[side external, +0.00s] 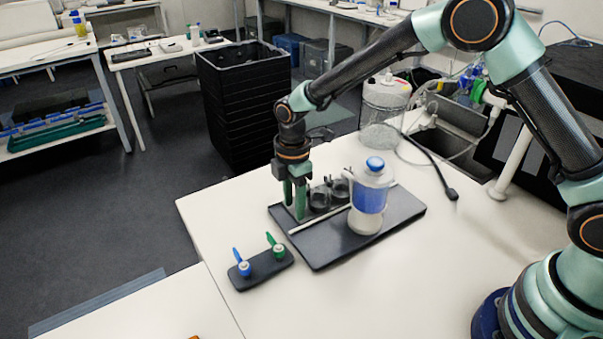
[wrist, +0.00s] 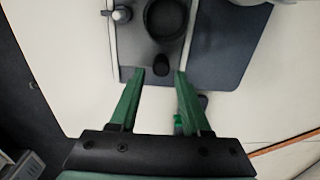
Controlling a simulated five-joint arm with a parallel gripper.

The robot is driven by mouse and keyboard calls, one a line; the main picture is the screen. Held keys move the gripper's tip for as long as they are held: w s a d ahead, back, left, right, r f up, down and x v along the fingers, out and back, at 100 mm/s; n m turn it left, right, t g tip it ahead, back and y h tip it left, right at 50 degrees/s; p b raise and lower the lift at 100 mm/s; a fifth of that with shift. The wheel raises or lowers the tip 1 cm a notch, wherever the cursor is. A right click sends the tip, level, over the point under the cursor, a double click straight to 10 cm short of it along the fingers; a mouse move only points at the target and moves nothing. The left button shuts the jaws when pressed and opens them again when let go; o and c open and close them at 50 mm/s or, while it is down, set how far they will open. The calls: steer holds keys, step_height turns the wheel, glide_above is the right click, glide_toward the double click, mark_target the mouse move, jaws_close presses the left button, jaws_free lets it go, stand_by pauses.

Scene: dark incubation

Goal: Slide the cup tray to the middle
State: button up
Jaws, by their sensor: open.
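A dark board (side external: 385,222) lies on the white bench with pale rails across it. Small dark cups (side external: 320,199) stand on it at the back left; the cup tray under them is mostly hidden. In the wrist view, one round dark cup (wrist: 166,18) sits between two pale rails, with a small dark knob (wrist: 161,65) nearer to me. My gripper (side external: 294,208) points down at the board's left end, beside the cups. Its green fingers are apart and appear on either side of the knob in the wrist view (wrist: 160,73). I cannot tell whether they touch anything.
A white and blue lidded jar (side external: 368,197) stands on the board, right of the cups. A small dark holder (side external: 270,273) with a blue and a green-topped piece lies in front-left.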

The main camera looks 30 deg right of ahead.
steer(key=shift+w+a, duration=0.1)
steer(key=shift+a, duration=2.25)
step_height(320, 180, up, 4)
steer(key=shift+r, duration=0.25)
